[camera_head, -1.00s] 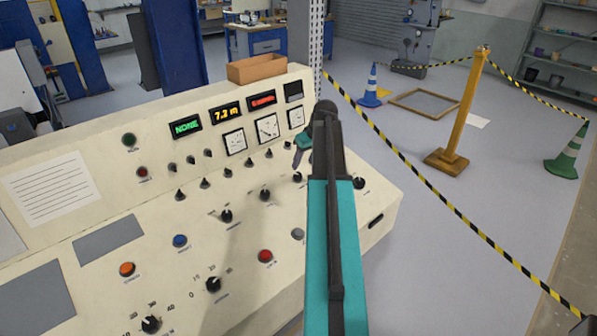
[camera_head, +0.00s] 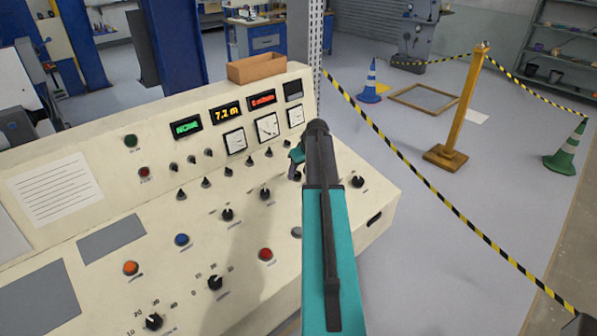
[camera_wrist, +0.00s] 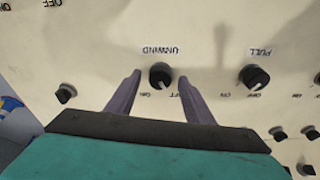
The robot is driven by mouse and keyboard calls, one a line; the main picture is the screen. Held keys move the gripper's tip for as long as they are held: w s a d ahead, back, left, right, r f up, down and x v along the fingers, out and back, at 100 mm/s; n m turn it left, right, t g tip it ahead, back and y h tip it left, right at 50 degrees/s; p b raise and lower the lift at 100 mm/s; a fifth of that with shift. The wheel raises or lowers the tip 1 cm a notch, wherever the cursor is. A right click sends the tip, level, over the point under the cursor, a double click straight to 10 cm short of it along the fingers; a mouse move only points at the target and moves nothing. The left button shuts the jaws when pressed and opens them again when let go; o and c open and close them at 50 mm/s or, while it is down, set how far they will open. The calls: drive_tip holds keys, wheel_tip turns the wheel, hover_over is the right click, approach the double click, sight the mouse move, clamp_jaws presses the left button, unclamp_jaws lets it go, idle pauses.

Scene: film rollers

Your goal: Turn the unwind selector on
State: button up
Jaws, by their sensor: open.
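The unwind selector (camera_wrist: 161,75) is a black round knob with a pale pointer mark, set in the cream panel under an upside-down UNWIND label in the wrist view. My gripper (camera_wrist: 160,79) is open, with one purple-grey finger on each side of the knob in that picture. The fingers look apart from the knob; their height above the panel is hard to judge. The small labels by the knob are too blurred to read surely. In the head view my gripper (camera_head: 296,160) is over the right part of the console, and my arm largely hides the selector.
The similar PULL knob (camera_wrist: 254,77) is right of the selector in the wrist view. Another black knob (camera_wrist: 66,93) is to its left. The console (camera_head: 110,205) has more knobs, a red button (camera_head: 265,254) and gauges. A brown box (camera_head: 256,67) sits on top.

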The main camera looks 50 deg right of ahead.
drive_tip(key=c, duration=1)
drive_tip(key=shift+c, duration=0.2)
drive_tip(key=shift+m+b, duration=0.3)
drive_tip(key=shift+m, duration=0.1)
drive_tip(key=shift+m+b, duration=0.5)
drive_tip(key=shift+m, duration=0.4)
drive_tip(key=m+h+b, duration=0.1)
drive_tip(key=m, duration=0.2)
drive_tip(key=m+g+b, duration=0.1)
drive_tip(key=m, duration=0.5)
drive_tip(key=shift+w+a+r, duration=0.1)
drive_tip(key=shift+w, duration=0.05)
drive_tip(key=shift+m, duration=0.4)
